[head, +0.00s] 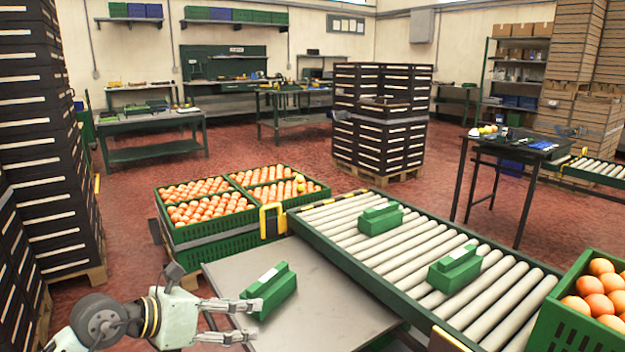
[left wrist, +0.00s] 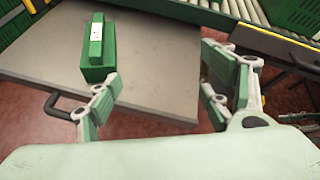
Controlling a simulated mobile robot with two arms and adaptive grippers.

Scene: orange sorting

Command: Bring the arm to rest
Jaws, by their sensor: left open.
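My left gripper (head: 250,322) comes in from the lower left in the head view, over the near left part of the grey metal table (head: 335,308). Its fingers are apart with nothing between them. In the left wrist view the open fingers (left wrist: 165,105) show over the table's edge and the red floor. A green box with a white label (head: 270,290) stands on the table just beyond the fingers. It also shows in the left wrist view (left wrist: 97,55), beyond the left finger. I cannot tell whether finger and box touch. My right gripper is not in view.
A roller conveyor (head: 340,240) with two green boxes (head: 380,218) (head: 455,268) runs behind the table. A green crate of oranges (head: 555,325) is at the right. Orange-filled crates (head: 215,232) stand behind the table. Tall dark crate stacks (head: 45,140) are at the left.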

